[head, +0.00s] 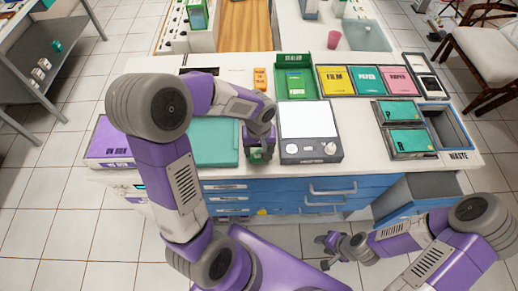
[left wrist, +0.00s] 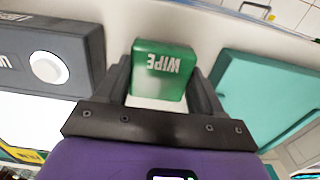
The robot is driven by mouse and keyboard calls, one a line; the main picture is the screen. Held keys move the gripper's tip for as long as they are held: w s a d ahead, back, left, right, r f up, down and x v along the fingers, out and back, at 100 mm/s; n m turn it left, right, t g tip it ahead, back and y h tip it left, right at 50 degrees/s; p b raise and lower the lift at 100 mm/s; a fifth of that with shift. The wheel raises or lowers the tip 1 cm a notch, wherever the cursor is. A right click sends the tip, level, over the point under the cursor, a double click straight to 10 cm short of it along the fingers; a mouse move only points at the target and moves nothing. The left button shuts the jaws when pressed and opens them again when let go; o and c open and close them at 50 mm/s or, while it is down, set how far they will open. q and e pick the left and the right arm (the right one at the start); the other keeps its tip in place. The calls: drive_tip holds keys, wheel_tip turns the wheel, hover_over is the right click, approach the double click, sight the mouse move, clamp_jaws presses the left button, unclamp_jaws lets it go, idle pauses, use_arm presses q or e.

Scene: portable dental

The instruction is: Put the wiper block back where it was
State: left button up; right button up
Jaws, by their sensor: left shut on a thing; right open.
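The wiper block is a small green block labelled "WIPE" (left wrist: 162,72). In the left wrist view it sits between the two fingers of my left gripper (left wrist: 162,85). In the head view my left gripper (head: 260,150) is at the counter's front part, between the teal flat case and the white-topped device, and the block is mostly hidden under it. My left gripper is shut on the block. I cannot tell whether the block touches the counter. My right gripper (head: 335,245) is open and empty, low in front of the blue drawers.
The teal case (head: 213,143) lies left of the block, and the white-topped device (head: 308,120) stands close on its right. Behind are a green tray (head: 294,62), a small orange box (head: 260,78) and FILM, PAPER boxes (head: 337,80). A waste bin opening (head: 447,128) is at right.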

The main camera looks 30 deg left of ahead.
sight(259, 151)
use_arm(q)
drive_tip(key=shift+f, duration=0.2)
drive_tip(key=o, duration=1.2)
drive_tip(key=shift+r, duration=0.1)
drive_tip(key=shift+r, duration=0.2)
wheel_tip(259, 151, up, 12)
drive_tip(key=p, duration=0.3)
drive_tip(key=shift+f, duration=0.1)
